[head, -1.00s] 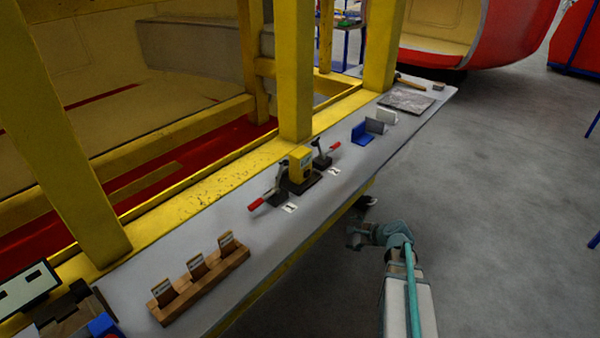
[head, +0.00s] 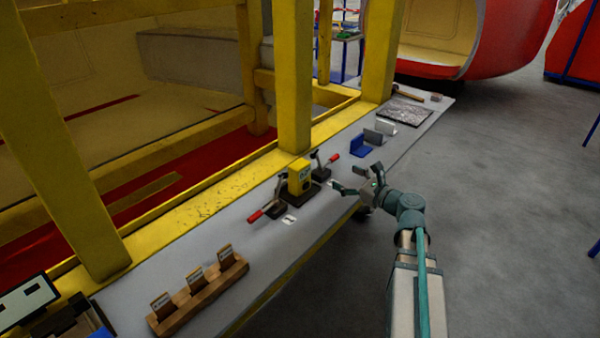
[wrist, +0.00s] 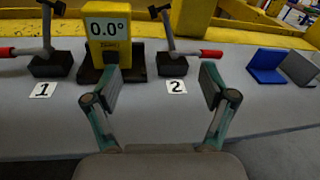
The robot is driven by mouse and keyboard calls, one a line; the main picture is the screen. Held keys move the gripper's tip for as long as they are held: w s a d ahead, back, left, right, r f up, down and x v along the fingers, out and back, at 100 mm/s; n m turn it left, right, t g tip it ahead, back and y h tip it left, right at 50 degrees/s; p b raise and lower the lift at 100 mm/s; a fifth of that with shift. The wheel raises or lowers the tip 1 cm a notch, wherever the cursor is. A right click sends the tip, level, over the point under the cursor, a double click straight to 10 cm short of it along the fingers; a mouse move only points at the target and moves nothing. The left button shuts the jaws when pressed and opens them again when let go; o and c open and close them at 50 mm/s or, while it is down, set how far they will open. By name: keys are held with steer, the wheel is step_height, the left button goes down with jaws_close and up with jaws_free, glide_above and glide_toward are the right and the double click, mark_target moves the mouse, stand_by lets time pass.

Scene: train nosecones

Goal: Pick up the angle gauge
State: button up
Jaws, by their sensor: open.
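The angle gauge (head: 300,178) is a yellow block standing upright on a dark base on the grey bench. The left fingertip overlaps the gauge's dark base in the picture.
Red-handled clamps stand on both sides of the gauge, the left (wrist: 48,62) by label 1 and the right (wrist: 175,60) by label 2. Blue (head: 361,146) and grey angle brackets sit farther right. A wooden holder (head: 200,292) with cards stands nearer. Yellow posts (head: 292,80) rise behind.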

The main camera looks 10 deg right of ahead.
mark_target(305, 166)
steer(key=s+a+r+g+y+p, duration=0.1)
steer(key=a+r+y, duration=0.2)
steer(key=a, duration=0.4)
steer(key=shift+f+p+x, duration=0.2)
steer(key=shift+p+x, duration=0.5)
steer(key=shift+x, duration=1.85)
steer(key=shift+f+p+x, duration=0.15)
steer(key=shift+p+x, duration=0.55)
steer(key=shift+x, duration=1.85)
steer(key=c, duration=1.3)
steer(key=shift+o, duration=0.2)
